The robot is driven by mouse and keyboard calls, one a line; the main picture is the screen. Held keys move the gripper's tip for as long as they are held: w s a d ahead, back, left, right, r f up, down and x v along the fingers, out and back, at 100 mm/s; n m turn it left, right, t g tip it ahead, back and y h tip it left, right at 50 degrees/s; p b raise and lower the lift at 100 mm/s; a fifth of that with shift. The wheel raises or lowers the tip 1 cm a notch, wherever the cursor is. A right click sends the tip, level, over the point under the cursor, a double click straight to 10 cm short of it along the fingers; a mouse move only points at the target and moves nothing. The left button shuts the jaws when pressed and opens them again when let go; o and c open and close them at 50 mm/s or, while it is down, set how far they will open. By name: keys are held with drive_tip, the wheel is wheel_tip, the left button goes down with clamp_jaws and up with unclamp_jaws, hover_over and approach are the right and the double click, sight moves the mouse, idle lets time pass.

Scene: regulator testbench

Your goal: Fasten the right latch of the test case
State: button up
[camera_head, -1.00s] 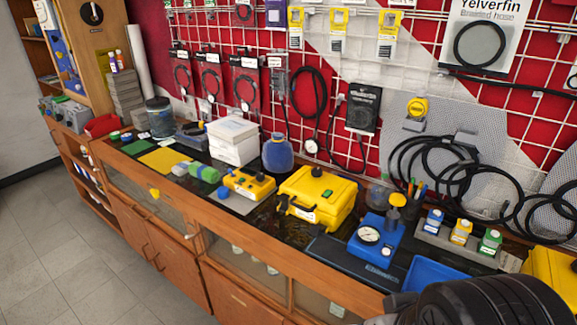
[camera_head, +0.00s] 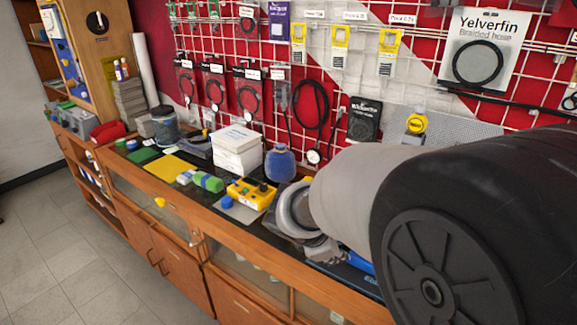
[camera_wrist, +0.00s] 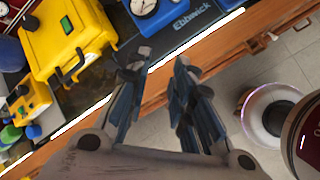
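The yellow test case (camera_wrist: 62,38) stands on the counter in the upper left of the wrist view, with a black handle and dark fittings on its front side. I cannot tell from this view whether its right latch is fastened. In the head view my arm hides the case. My gripper (camera_wrist: 160,65) is open and empty in the wrist view, its two dark fingers apart over the counter's front edge. It is to the right of the case in that view and does not appear to touch it. In the head view the fingers are not clearly visible.
A blue gauge unit (camera_wrist: 180,14) stands beside the case. A yellow control box (camera_head: 250,193), a blue round container (camera_head: 279,163) and white boxes (camera_head: 236,150) stand along the counter. The wooden front edge (camera_wrist: 250,45) borders open floor (camera_head: 60,240).

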drive_tip(key=w+a+f+n, duration=0.2)
drive_tip(key=a+f+n, duration=0.1)
drive_tip(key=w+a+f+n+t+p, duration=0.1)
drive_tip(key=w+a+f+n, duration=0.1)
drive_tip(key=w+f+n, duration=0.1)
drive_tip(key=w+a+f+n, duration=0.3)
drive_tip(key=shift+a+f+n+t+p, duration=0.3)
drive_tip(key=shift+a+f+n+p, duration=0.05)
drive_tip(key=shift+n, duration=0.05)
clamp_jaws()
drive_tip(key=b+x, duration=0.3)
drive_tip(key=x, duration=0.7)
drive_tip(key=shift+r+p, duration=0.35)
drive_tip(key=shift+p, duration=0.4)
drive_tip(key=shift+y+p, duration=0.3)
drive_tip(key=shift+p, duration=0.05)
drive_tip(key=shift+r+g+y+p, duration=0.35)
drive_tip(key=shift+g+p, duration=0.25)
drive_tip(key=shift+p, duration=1.2)
